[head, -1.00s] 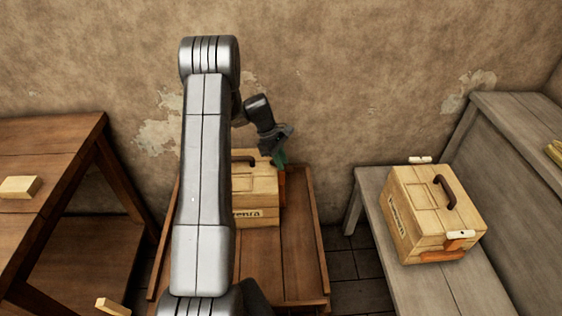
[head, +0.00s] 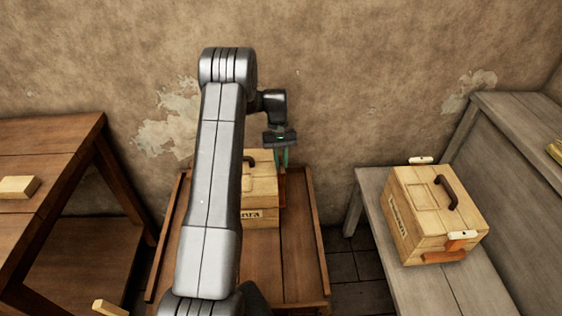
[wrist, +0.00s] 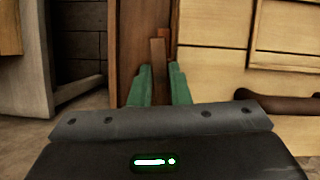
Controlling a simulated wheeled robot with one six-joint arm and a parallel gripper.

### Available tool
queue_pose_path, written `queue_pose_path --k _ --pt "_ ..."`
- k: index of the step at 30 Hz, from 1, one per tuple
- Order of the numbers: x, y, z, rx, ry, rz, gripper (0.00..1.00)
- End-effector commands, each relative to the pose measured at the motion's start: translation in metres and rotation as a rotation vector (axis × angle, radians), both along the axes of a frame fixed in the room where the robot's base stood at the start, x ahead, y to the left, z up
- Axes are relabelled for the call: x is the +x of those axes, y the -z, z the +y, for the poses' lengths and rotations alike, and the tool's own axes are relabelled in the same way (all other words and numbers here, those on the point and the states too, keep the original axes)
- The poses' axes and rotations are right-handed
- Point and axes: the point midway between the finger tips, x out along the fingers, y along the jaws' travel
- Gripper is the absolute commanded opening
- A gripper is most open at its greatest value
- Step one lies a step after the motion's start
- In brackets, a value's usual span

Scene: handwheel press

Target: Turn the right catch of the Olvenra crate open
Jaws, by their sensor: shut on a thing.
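A pale wooden crate (head: 262,187) stands on the brown tray table, partly behind my arm. Its label shows only the last letters, which fit Olvenra. Its dark handle is partly hidden. An orange-brown catch (head: 283,188) is on its right side, largely covered by my gripper. My gripper (head: 282,158) reaches down at the crate's right edge. In the wrist view, the green fingers (wrist: 159,75) stand on both sides of the brown catch lever (wrist: 158,60) and are shut on it. The crate's planked top (wrist: 215,70) and dark handle (wrist: 285,104) are to the right there.
The brown tray table (head: 310,250) has bare room in front of the crate. A brown table (head: 55,140) with a block stands left.

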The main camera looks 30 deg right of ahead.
Motion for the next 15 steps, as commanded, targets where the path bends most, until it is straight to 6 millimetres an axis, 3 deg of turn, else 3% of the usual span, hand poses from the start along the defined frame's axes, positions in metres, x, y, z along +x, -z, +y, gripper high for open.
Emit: queue_pose_path --k 15 --pt "0.0008 -0.0011 -0.0009 -0.002 0.139 -0.003 0.0"
